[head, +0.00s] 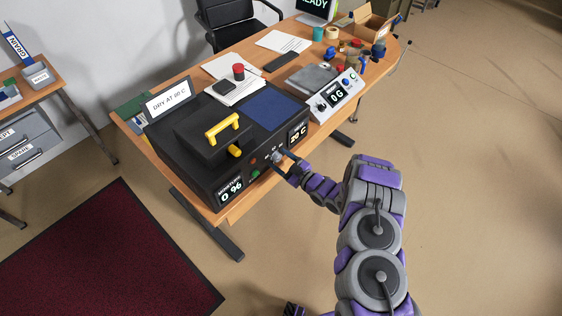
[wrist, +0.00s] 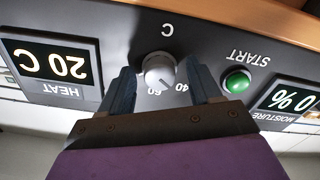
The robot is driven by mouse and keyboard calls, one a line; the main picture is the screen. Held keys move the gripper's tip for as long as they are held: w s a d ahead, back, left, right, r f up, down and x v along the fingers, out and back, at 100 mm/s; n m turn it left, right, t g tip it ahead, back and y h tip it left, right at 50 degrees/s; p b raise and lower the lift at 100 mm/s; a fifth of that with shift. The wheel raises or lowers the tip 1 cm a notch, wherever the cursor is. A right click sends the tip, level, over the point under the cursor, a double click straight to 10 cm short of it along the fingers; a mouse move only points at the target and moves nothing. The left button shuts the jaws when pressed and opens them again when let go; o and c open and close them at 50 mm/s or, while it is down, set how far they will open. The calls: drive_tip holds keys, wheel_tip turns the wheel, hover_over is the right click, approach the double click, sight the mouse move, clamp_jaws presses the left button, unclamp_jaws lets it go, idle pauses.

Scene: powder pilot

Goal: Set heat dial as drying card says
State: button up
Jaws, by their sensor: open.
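The drying card (head: 168,101) stands at the back left of the black dryer and seems to read "DRY AT 80 C" in small print. The silver heat dial (wrist: 159,70) is on the dryer's front panel, with 60 and 40 printed beside it; I cannot tell its pointer's setting for sure. The heat display (wrist: 52,65) reads 20 C. My gripper (wrist: 163,84) is open, with one finger on each side of the dial; I cannot tell whether they touch it. In the head view, my gripper (head: 285,164) is at the dryer's front.
A green START button (wrist: 237,81) is close beside one finger, followed by the moisture display (wrist: 294,98) reading 0 %. The dryer has a yellow-handled lid (head: 222,127). A scale (head: 338,92) stands to its right. Open floor lies in front of the desk.

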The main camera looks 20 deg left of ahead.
drive_tip(key=shift+c, duration=0.4)
drive_tip(key=c, duration=0.9)
drive_tip(key=shift+c, duration=0.2)
drive_tip(key=m+p, duration=0.2)
drive_tip(key=m, duration=0.3)
drive_tip(key=shift+r+m, duration=0.15)
drive_tip(key=shift+m, duration=0.15)
drive_tip(key=m+p, duration=0.2)
drive_tip(key=m, duration=0.3)
drive_tip(key=shift+w+m, duration=0.1)
drive_tip(key=shift+m, duration=0.2)
drive_tip(key=m, duration=0.5)
drive_tip(key=shift+p, duration=0.35)
drive_tip(key=m, duration=0.5)
drive_tip(key=shift+w+d+m, duration=0.1)
drive_tip(key=shift+m, duration=0.3)
